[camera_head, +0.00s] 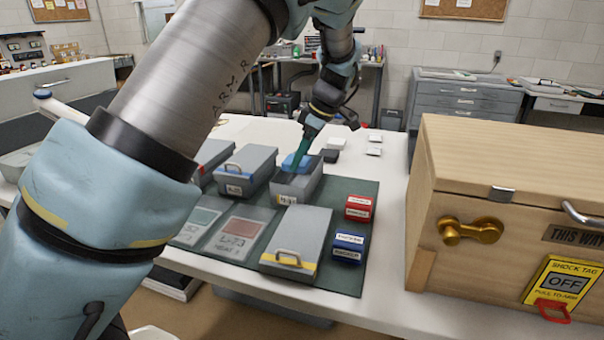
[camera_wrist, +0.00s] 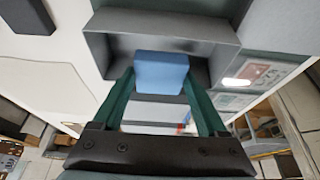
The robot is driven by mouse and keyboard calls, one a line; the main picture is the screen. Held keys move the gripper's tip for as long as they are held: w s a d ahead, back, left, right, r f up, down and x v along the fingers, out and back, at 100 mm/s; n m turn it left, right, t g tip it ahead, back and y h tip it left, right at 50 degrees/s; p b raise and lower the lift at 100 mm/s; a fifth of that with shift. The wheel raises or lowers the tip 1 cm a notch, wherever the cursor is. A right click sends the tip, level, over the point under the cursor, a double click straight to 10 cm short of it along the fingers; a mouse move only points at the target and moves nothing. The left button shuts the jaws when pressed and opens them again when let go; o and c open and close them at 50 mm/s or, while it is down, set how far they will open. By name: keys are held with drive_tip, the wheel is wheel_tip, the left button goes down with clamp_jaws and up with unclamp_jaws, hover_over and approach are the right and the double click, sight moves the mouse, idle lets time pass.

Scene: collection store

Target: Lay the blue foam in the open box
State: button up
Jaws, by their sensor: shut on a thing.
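The blue foam (camera_head: 296,160) is a small block at the far end of the open grey box (camera_head: 311,184). My gripper (camera_head: 299,156) points down and is shut on the foam. The visible part of the box's inside looks empty.
Closed grey boxes (camera_head: 247,170) stand left of the open one, and another closed box (camera_head: 296,240) lies in front on the green mat (camera_head: 345,275). Red (camera_head: 358,207) and blue (camera_head: 348,246) labelled blocks are to its right. A large wooden crate (camera_head: 480,180) fills the right side.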

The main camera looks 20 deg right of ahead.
drive_tip(key=shift+f+p, duration=0.65)
drive_tip(key=shift+f, duration=2.2)
drive_tip(key=o, duration=1.3)
drive_tip(key=shift+o, duration=0.2)
drive_tip(key=b+v, duration=0.3)
drive_tip(key=v, duration=0.9)
drive_tip(key=shift+s, duration=0.1)
